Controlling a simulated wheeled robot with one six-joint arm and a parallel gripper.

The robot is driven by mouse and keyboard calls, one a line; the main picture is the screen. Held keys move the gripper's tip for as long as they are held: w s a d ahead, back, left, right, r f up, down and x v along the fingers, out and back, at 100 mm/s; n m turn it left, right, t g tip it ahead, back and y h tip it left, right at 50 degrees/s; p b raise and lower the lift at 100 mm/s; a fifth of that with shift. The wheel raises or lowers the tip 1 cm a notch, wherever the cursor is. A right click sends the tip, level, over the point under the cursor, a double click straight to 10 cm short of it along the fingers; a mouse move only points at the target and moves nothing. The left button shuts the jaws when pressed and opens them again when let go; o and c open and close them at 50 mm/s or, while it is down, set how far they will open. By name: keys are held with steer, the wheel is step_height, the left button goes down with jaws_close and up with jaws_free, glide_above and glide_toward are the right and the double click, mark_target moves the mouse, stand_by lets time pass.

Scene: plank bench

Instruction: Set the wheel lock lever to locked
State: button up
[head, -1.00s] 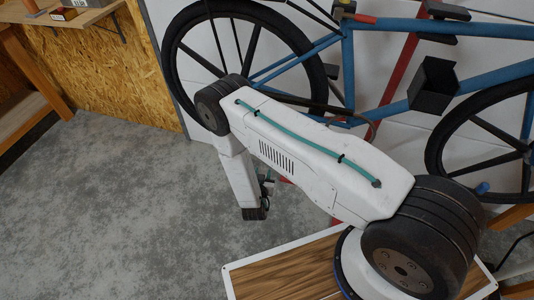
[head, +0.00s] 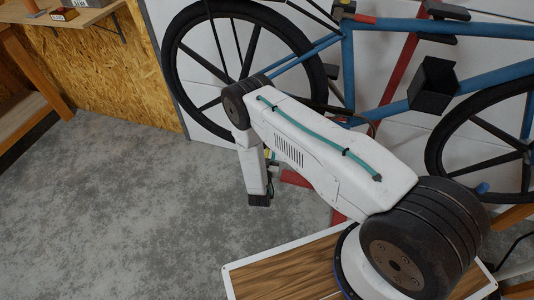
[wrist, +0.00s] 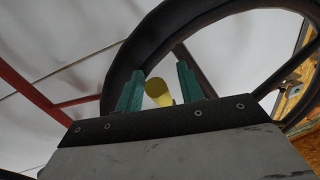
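In the wrist view a yellow lever (wrist: 158,92) shows between the two teal fingers of my gripper (wrist: 160,78), in front of the dark wheel rim. The fingers stand apart, one on each side of the lever. I cannot tell whether either finger touches it, or which setting the lever is at. In the head view the bike wheel (head: 170,82) is behind my arm. My arm hides most of the gripper and the lever there.
The blue bike frame (head: 385,24) and a red stand post (head: 393,70) are against the white wall panel. A wood-topped table (head: 290,268) is at the front. Grey floor (head: 120,200) is open to the left. A shelf (head: 75,14) is at the upper left.

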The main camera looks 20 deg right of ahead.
jaws_close()
